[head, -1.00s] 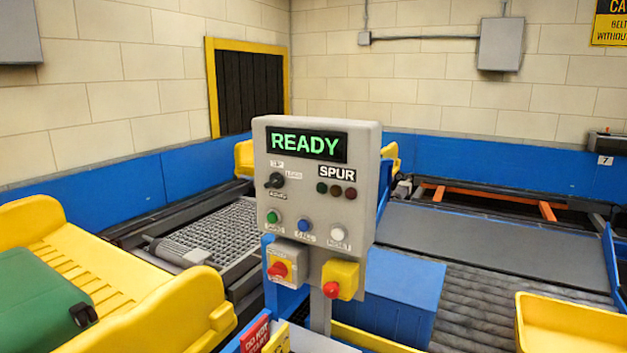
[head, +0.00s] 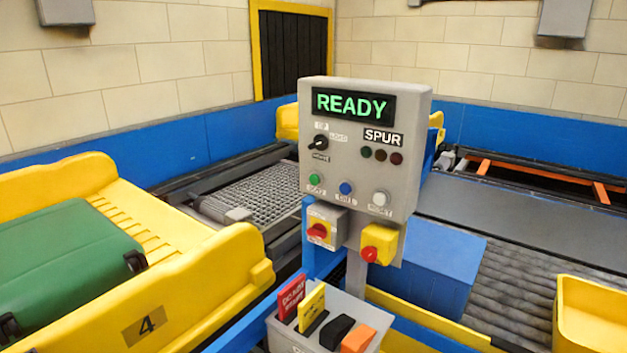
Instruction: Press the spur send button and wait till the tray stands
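The grey spur control panel (head: 350,230) stands upright on a post in the middle of the head view. Its display (head: 353,106) reads READY in green. Below are a green button (head: 315,180), a blue button (head: 346,188) and a white button (head: 380,198); their small labels are blurred. A black selector knob (head: 318,143) and three dark lamps (head: 381,155) under the SPUR label sit above. The yellow tray (head: 205,283), marked 4, holds a green suitcase (head: 70,262) at the left. Neither of my grippers is in view.
A red knob on a yellow box (head: 378,244) and a red-yellow switch (head: 319,230) hang below the panel. A grey holder (head: 290,332) with tags stands lower down. A blue box (head: 435,277) is behind it; another yellow tray (head: 592,315) is at the right.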

